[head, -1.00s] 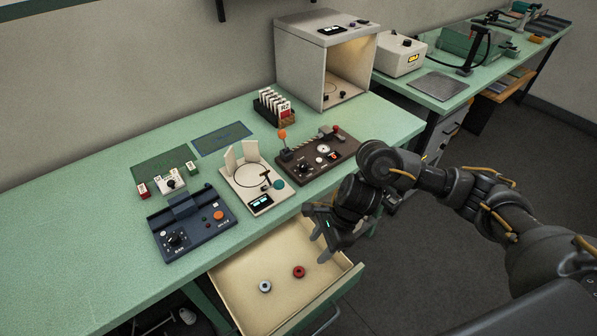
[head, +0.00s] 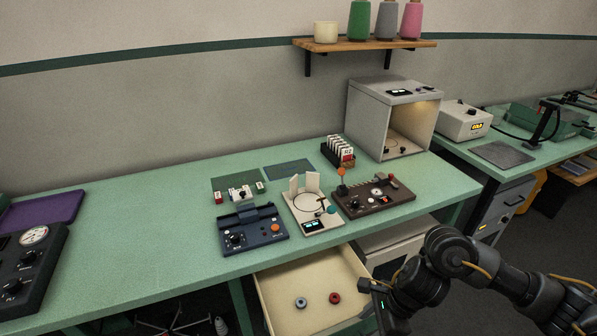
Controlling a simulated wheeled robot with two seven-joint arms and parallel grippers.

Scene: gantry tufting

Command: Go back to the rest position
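My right arm comes in from the right edge in the head view. Its gripper (head: 377,308) hangs at the right side of the open drawer (head: 316,281), low in the picture. The fingers are small and partly cut off, so I cannot tell if they are open or shut. My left gripper is not in view. A grey ring (head: 300,303) and a red ring (head: 335,298) lie apart inside the drawer.
The green bench (head: 130,258) carries a blue control box (head: 251,232), a white scale-like device (head: 312,208), a brown control box (head: 373,197) and a grey open cabinet (head: 393,120). A wall shelf (head: 364,44) holds spools. The bench's left-middle surface is clear.

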